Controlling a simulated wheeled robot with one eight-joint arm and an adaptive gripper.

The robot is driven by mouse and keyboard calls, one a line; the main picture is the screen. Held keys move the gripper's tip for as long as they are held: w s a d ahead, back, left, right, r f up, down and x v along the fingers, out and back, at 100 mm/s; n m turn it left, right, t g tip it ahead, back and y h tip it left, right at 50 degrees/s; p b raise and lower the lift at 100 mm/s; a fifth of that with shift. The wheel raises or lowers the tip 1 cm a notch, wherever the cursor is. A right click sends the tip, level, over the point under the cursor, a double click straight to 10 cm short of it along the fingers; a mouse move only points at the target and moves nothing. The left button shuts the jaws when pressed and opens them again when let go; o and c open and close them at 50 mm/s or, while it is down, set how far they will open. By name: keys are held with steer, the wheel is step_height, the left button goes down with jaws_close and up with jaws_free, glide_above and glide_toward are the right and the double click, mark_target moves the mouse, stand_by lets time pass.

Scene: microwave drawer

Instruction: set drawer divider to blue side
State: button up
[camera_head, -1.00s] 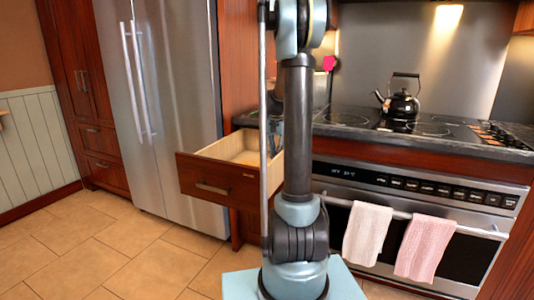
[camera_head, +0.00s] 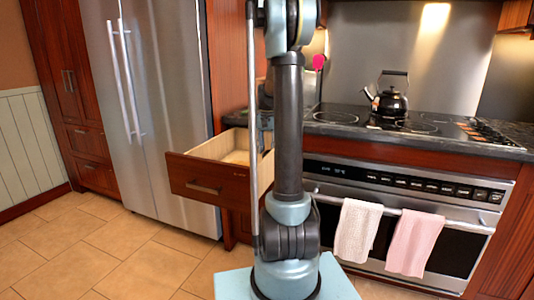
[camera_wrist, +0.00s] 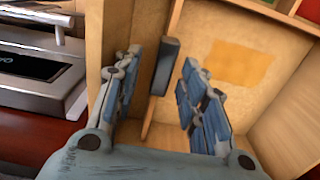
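The open wooden drawer (camera_head: 205,187) sticks out below the counter in the head view, with a pale interior. In the wrist view my gripper (camera_wrist: 157,88) is inside or over the drawer, its two blue-grey padded fingers apart. Between them, nearer the left finger, is a dark block (camera_wrist: 165,67) on a thin upright wooden panel (camera_wrist: 172,28), which looks like the divider. I cannot tell whether the fingers touch it. A yellow-orange patch (camera_wrist: 241,64) shows on the light wood right of the panel. No blue marking is visible. My arm hides part of the drawer in the head view.
A drawer wall (camera_wrist: 103,45) stands close to my left finger. The oven (camera_head: 400,200) with two towels and the stove with a black kettle (camera_head: 391,103) are to the right. The steel fridge (camera_head: 160,110) is to the left. Tiled floor is free in front.

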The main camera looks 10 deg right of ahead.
step_height(320, 180, up, 10)
stand_by(0.5)
steer(key=shift+r, duration=0.1)
